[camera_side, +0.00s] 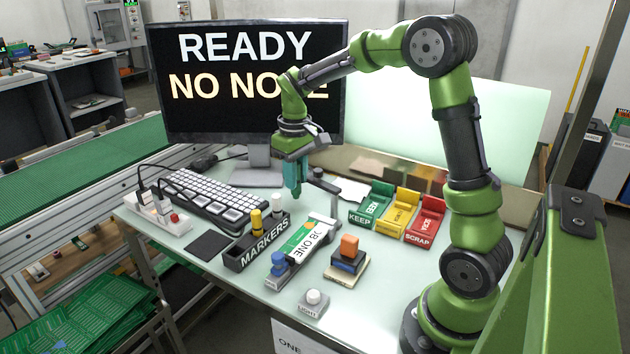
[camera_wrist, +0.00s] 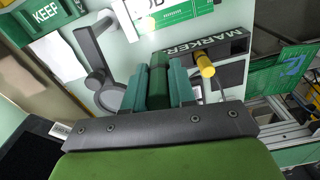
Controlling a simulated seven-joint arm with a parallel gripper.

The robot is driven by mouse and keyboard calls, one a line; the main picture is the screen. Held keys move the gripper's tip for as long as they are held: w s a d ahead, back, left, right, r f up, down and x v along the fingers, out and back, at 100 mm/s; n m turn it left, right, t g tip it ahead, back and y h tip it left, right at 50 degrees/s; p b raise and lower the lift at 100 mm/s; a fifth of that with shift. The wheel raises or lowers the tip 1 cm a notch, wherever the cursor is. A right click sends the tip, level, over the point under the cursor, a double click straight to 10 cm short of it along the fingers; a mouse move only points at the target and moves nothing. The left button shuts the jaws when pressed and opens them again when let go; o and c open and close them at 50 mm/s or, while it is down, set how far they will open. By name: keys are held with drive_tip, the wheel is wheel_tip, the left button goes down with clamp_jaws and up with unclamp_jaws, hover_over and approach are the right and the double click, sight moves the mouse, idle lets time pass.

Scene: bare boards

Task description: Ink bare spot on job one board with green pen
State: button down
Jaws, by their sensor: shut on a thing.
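My gripper (camera_side: 296,186) is above the bench, behind the markers holder and the board. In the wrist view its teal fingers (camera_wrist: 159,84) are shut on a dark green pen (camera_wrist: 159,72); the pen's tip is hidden. The job one board (camera_side: 303,243), white with green and orange parts, lies in a grey fixture at the bench's middle. Part of it shows at the top of the wrist view (camera_wrist: 178,14). The pen is apart from the board. I cannot make out a bare spot clearly.
The markers holder (camera_side: 250,256) has a yellow marker (camera_side: 256,222) standing in it. Green, yellow and red trays stand right. A grey jointed arm (camera_wrist: 92,55) stands near my gripper.

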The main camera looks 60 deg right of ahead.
drive_tip(key=s+d+n, duration=0.1)
drive_tip(key=s, duration=0.2)
hover_over(309, 226)
drive_tip(key=shift+n, duration=0.3)
drive_tip(key=shift+f, duration=3.55)
drive_tip(key=shift+f, duration=0.5)
wheel_tip(309, 226, up, 7)
drive_tip(key=shift+f, duration=3)
